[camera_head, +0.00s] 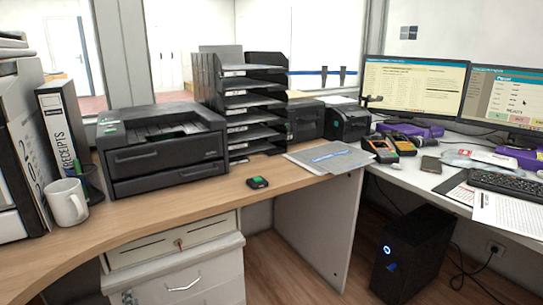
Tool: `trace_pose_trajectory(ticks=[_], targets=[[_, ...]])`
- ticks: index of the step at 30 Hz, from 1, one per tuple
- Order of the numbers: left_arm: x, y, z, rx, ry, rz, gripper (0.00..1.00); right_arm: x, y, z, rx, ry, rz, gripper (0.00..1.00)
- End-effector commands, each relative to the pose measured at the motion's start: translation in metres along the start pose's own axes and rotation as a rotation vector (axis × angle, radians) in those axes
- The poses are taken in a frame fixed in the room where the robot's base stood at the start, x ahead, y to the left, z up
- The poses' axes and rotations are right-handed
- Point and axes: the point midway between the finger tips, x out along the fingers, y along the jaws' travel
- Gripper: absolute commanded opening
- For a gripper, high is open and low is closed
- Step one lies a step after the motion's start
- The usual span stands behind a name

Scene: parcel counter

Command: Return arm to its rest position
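Neither of my arms nor grippers shows in the head view, so I cannot see their pose or whether they are open. The head view shows a wooden counter (215,200) with a white desk (405,178) to its right. A small black device with a green top (258,183) lies alone on the counter. A grey flat mailer with a blue stripe (330,158) lies near the counter's right end.
A printer (162,150), black tray stack (240,105), white mug (67,203) and receipts binder (68,130) stand on the counter. Monitors (415,88), handheld devices (385,148) and a keyboard (508,184) crowd the desk. A black computer tower (412,255) stands on the floor. The counter's front middle is clear.

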Motion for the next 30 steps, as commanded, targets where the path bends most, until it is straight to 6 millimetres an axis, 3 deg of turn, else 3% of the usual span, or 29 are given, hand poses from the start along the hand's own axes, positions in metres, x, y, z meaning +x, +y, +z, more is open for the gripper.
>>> trace_pose_trajectory(ticks=[5, 7, 10, 12, 15, 19, 24, 30], targets=[[-0.027, -0.01, 0.042, 0.292, -0.268, -0.081, 0.24, 0.0, 0.001, 0.001, 0.0, -0.003, 0.0, 0.4], [-0.057, -0.026, 0.063, 0.51, -0.442, -0.14, 0.24, 0.001, 0.001, 0.001, 0.0, -0.002, -0.001, 0.4], [-0.11, -0.056, 0.074, 0.854, -0.689, -0.236, 0.24, 0.007, 0.0, 0.004, 0.0, -0.006, -0.002, 0.4], [-0.151, -0.077, 0.065, 1.09, -0.849, -0.312, 0.24, 0.012, 0.0, 0.007, 0.0, -0.015, -0.004, 0.4], [-0.206, -0.099, 0.034, 1.403, -1.046, -0.431, 0.24, 0.016, -0.001, 0.009, -0.001, -0.017, -0.006, 0.4], [-0.259, -0.105, -0.017, 1.703, -1.226, -0.578, 0.24, 0.021, -0.003, 0.009, -0.001, -0.018, -0.009, 0.4], [-0.29, -0.098, -0.056, 1.883, -1.332, -0.697, 0.24, 0.024, -0.004, 0.005, 0.001, -0.011, -0.013, 0.4], [-0.296, -0.097, -0.063, 1.913, -1.352, -0.724, 0.24, 0.024, -0.006, 0.002, 0.005, -0.005, -0.017, 0.4]])
